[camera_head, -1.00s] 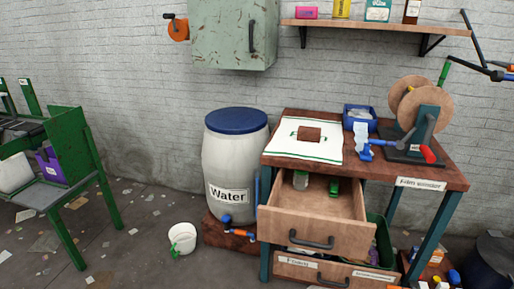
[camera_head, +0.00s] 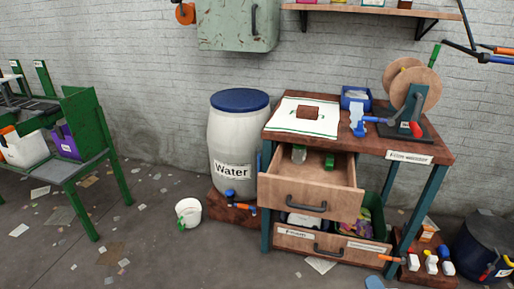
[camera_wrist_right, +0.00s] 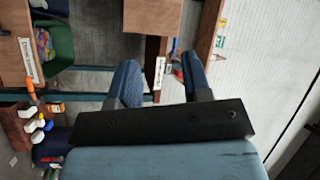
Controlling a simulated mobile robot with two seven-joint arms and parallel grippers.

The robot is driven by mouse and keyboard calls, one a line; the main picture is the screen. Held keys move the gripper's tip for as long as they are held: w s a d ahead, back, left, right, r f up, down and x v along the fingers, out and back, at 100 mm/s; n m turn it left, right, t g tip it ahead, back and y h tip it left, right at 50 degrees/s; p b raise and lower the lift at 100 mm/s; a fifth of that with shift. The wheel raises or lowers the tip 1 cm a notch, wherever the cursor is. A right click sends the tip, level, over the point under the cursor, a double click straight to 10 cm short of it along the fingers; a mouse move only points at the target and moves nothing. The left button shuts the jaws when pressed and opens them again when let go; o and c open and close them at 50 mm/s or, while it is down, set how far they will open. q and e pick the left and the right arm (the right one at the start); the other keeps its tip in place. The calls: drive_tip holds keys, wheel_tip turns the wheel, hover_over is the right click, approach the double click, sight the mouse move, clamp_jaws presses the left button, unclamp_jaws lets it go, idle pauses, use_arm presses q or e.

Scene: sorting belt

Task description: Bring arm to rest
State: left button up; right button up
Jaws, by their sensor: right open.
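My right gripper (camera_wrist_right: 158,62) shows in the right wrist view, its two blue fingers spread apart with nothing held between them. Beyond the fingers are the workbench edge and the floor, seen sideways; the fingers appear clear of them. In the head view I cannot clearly make out the right gripper; a small blue piece at the bottom edge may be part of it. My left gripper is in neither view.
A wooden workbench (camera_head: 385,142) has its upper drawer (camera_head: 290,191) pulled open, with a jar inside. A white cloth with a brown block, a blue tray (camera_head: 356,98) and a wheel device are on top. A water barrel (camera_head: 236,140) and white bucket (camera_head: 188,211) stand left.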

drive_tip(key=s+a+n+g, duration=0.3)
drive_tip(key=s+n+g, duration=0.1)
drive_tip(key=s+n, duration=0.5)
drive_tip(key=s+a+n+g, duration=0.2)
drive_tip(key=s+n+g, duration=0.2)
drive_tip(key=s+n, duration=0.5)
drive_tip(key=w+a+r+m+t+p, duration=0.1)
drive_tip(key=w+a+r+m, duration=0.25)
drive_tip(key=a, duration=0.45)
use_arm(q)
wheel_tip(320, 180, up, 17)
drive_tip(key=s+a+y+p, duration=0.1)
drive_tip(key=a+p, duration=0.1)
drive_tip(key=p, duration=2.6)
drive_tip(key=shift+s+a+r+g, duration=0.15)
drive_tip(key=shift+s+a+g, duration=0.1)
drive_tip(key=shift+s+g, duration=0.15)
use_arm(e)
wheel_tip(320, 180, up, 17)
drive_tip(key=s+d+h, duration=0.1)
drive_tip(key=s+d, duration=0.1)
drive_tip(key=shift+s+m+g, duration=0.25)
drive_tip(key=shift+m+g, duration=0.1)
drive_tip(key=shift+g, duration=0.05)
drive_tip(key=shift+d, duration=0.1)
